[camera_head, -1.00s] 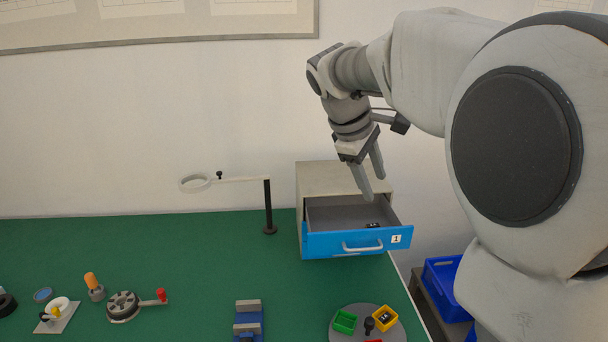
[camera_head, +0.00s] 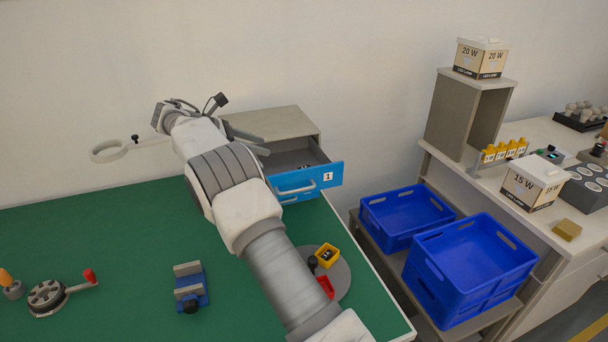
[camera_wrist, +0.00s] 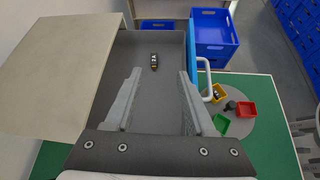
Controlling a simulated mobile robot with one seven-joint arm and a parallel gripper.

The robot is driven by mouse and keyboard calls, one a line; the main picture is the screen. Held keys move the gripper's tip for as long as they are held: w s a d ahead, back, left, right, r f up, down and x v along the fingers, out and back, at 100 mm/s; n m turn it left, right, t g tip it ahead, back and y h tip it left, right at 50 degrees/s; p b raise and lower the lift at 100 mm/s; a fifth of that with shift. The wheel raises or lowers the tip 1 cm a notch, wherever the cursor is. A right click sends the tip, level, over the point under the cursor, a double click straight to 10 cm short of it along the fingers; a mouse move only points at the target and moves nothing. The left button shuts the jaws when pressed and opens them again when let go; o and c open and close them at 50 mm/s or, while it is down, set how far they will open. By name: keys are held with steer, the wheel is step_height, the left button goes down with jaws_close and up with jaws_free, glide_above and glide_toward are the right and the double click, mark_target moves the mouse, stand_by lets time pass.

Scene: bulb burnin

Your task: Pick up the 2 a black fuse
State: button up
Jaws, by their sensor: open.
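A small black fuse-like piece (camera_wrist: 154,62) with a pale and yellowish marking lies on the grey floor of the open drawer (camera_wrist: 170,45) in the wrist view. Its lettering is too small to read. In the head view it is a dark speck (camera_head: 305,166) in the blue-fronted drawer (camera_head: 290,186), labelled 1. My gripper (camera_wrist: 160,72) is open and empty, with its fingers above the drawer and the piece beyond and between the fingertips. In the head view my gripper (camera_head: 256,143) is partly hidden by my arm, at the drawer's left side.
The cabinet top (camera_head: 280,121) and drawer walls are close to my fingers. A round tray (camera_head: 341,274) bears a yellow bin (camera_head: 328,254) with a dark piece inside, and a red bin (camera_head: 325,287). Blue crates (camera_head: 470,262) stand right of the green table (camera_head: 110,230).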

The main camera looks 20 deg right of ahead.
mark_target(307, 166)
steer(key=shift+n+h, duration=0.8)
steer(key=f, duration=0.1)
steer(key=w+a+f, duration=0.1)
steer(key=f, duration=0.1)
steer(key=a+f, duration=0.1)
steer(key=f, duration=0.1)
steer(key=shift+w+f+b, duration=0.1)
steer(key=shift+w+b, duration=0.1)
steer(key=shift+b, duration=0.2)
steer(key=shift+d+f, duration=0.1)
steer(key=x, duration=1.7)
steer(key=shift+w+d, duration=0.15)
steer(key=shift+w, duration=0.05)
jaws_close()
